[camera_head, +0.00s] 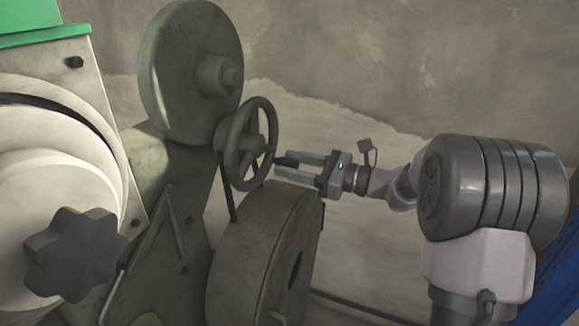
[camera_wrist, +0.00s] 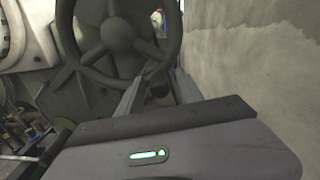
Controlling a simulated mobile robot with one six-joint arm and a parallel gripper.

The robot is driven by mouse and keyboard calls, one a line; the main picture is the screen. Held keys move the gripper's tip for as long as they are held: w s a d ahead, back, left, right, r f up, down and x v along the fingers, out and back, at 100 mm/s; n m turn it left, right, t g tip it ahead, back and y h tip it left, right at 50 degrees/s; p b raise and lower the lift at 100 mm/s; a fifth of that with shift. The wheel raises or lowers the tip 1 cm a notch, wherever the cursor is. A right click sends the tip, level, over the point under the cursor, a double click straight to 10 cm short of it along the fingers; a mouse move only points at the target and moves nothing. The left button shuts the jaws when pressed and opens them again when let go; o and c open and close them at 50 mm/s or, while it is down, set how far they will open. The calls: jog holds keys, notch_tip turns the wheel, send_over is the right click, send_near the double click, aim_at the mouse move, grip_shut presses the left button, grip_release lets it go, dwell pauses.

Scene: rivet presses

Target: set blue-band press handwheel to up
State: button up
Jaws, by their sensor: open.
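A grey-green handwheel (camera_head: 248,146) with spokes and a round hub stands on the press in the middle of the head view. The wheel's hub (camera_wrist: 116,33) and lower rim fill the upper left of the wrist view. My gripper (camera_head: 283,167) is open just right of the wheel, with its fingers pointing at the rim. In the wrist view the fingers (camera_wrist: 163,78) reach the lower right rim, and a dark stub, perhaps the wheel's handle, shows between them. I cannot tell whether they touch it. No blue band shows on this press.
A large round disc (camera_head: 190,75) sits above the wheel and a drum-like housing (camera_head: 262,250) below it. A machine with a green top (camera_head: 40,22) and a dark lobed knob (camera_head: 76,255) stands at left. A concrete wall is behind; a blue structure (camera_head: 560,270) edges the lower right.

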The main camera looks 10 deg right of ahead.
jog(key=shift+w+a, duration=0.25)
jog(key=shift+a, duration=0.05)
grip_shut()
dwell(1.3)
